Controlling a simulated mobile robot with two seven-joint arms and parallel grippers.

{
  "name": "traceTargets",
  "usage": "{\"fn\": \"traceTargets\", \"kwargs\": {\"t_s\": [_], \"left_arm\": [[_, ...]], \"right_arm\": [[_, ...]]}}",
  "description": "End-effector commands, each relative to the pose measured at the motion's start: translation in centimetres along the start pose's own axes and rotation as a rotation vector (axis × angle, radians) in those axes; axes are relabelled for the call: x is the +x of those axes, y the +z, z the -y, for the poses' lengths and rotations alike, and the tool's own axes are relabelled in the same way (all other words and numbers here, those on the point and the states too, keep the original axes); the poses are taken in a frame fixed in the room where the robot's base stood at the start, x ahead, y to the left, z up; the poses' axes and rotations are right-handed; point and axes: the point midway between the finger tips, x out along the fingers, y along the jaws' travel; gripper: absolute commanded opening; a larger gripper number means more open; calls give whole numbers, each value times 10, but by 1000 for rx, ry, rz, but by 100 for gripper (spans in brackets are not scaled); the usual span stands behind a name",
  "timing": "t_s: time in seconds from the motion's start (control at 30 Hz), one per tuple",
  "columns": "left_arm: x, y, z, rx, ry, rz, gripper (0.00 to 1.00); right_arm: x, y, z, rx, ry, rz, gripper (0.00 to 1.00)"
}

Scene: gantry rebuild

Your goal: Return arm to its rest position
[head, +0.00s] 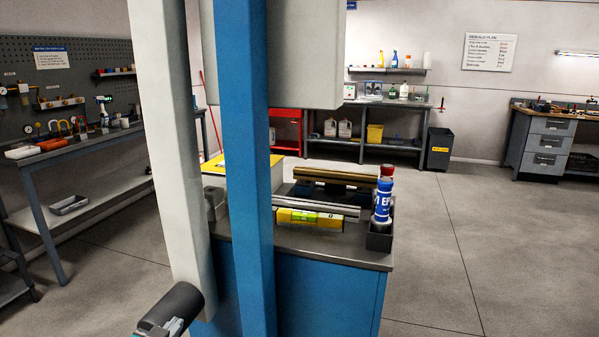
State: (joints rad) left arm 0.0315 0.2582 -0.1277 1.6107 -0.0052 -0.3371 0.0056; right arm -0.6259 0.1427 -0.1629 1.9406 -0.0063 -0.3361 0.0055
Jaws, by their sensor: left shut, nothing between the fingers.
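My left gripper (172,328) is low at the left of the head view, at the bottom edge, beside a dark cylindrical part. Only a part of it shows; its fingers are shut with nothing between them. It is in front of the blue workbench (313,284) and apart from the things on it. My right gripper is out of view.
A blue upright post (244,150) stands close in front, partly hiding the workbench. On the bench are a yellow level (310,218), a blue bottle (382,200) in a dark holder and metal rails. A shelf bench (75,150) is at left. The floor at right (470,240) is clear.

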Motion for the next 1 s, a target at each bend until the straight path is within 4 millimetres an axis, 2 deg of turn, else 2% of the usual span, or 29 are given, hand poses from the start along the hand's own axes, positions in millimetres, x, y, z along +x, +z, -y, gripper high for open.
{"fn": "traceTargets", "kwargs": {"t_s": [0.03,0.2,0.3,0.4,0.5,0.63,1.0], "left_arm": [[-21,26,-22,-17,32,39,0],[-92,87,-79,-80,113,148,0],[-132,111,-103,-116,147,205,0],[-164,125,-119,-146,169,249,0],[-185,133,-129,-166,181,277,0],[-195,136,-133,-176,187,291,0],[-195,136,-133,-176,187,291,0]], "right_arm": [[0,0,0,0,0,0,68],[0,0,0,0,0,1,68],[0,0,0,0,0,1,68],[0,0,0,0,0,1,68],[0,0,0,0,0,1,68],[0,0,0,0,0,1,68],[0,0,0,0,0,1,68]]}}
